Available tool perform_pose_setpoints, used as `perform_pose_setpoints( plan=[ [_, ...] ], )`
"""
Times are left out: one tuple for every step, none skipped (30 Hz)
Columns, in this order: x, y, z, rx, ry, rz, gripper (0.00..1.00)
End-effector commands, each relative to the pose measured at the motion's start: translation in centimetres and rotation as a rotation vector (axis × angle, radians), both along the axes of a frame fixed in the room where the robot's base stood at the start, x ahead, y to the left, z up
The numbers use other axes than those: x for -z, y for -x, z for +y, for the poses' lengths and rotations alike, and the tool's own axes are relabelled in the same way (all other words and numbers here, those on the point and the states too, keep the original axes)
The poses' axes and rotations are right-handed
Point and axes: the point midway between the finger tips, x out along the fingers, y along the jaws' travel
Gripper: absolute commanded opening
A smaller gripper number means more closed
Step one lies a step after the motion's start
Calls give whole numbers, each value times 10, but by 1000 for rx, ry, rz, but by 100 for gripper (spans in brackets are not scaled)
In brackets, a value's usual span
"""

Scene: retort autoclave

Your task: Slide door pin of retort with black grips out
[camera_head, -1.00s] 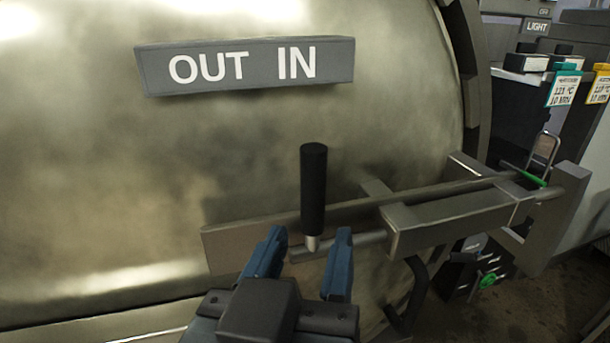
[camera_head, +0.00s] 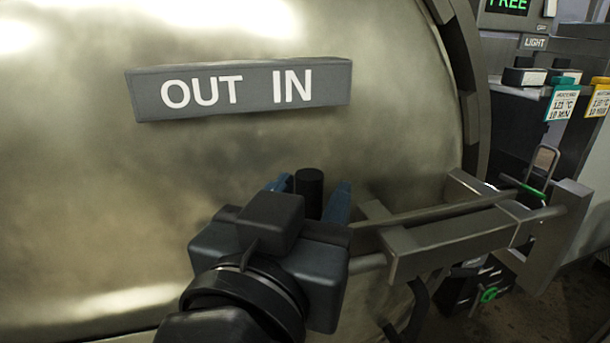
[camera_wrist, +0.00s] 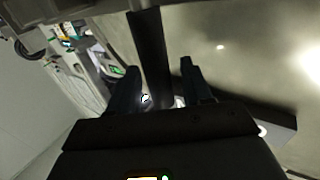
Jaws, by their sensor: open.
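The retort door (camera_head: 400,130) is a large brassy metal dome. The door pin's upright black grip (camera_head: 309,190) stands in front of it, mostly hidden by my gripper in the head view. The pin's rod (camera_head: 368,263) runs right into a grey metal bracket (camera_head: 455,243). My gripper (camera_head: 312,198) is open, with one blue finger on each side of the grip. In the wrist view the dark grip (camera_wrist: 152,58) stands between the two fingers (camera_wrist: 160,85). Whether either finger touches the grip I cannot tell.
A grey sign (camera_head: 240,90) reading OUT and IN is fixed on the door above my gripper. A post (camera_head: 560,235) with a green-marked metal loop (camera_head: 540,170) stands at the bracket's right end. Teal and yellow tags (camera_head: 563,100) hang further right.

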Motion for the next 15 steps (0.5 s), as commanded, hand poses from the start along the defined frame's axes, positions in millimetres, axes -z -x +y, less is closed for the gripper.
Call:
perform_pose_setpoints(
  plan=[
    [0,-1,0,0,0,0,49],
    [0,-1,0,0,0,0,49],
    [0,-2,-1,0,0,0,49],
    [0,-2,-1,0,0,0,49],
    [0,-1,-1,0,0,0,49],
    [0,-1,-1,0,0,0,49],
    [0,-1,-1,0,0,0,49],
    [0,-1,-1,0,0,0,48],
    [0,-1,-1,0,0,0,44],
    [0,-1,-1,0,0,0,42],
    [0,-1,-1,0,0,0,39],
    [0,-1,-1,0,0,0,35],
    [0,-1,-1,0,0,0,32],
    [0,-1,-1,0,0,0,29],
    [0,-1,-1,0,0,0,25]
  ],
)
